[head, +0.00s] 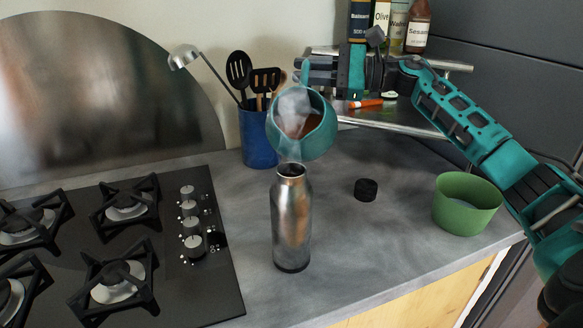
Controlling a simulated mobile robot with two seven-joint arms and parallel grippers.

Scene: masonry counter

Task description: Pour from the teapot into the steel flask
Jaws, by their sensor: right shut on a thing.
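The teal teapot (316,146) is in the air in the head view, tipped with its open top toward me. Brown liquid and pale steam show inside it. My right gripper (306,72) is shut on the teapot at its upper back; the exact grip is partly hidden. The steel flask (291,225) stands upright on the counter with its mouth open, just below the teapot's lower front edge. A small gap seems to separate them. I cannot make out a clear stream between them. My left gripper is not in view.
A black cap (366,189) lies right of the flask. A green bowl (467,218) stands near the counter's right edge. A blue utensil pot (257,145) stands behind, and the gas hob (215,285) is at left. Bottles (418,28) stand on a metal rack at the back.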

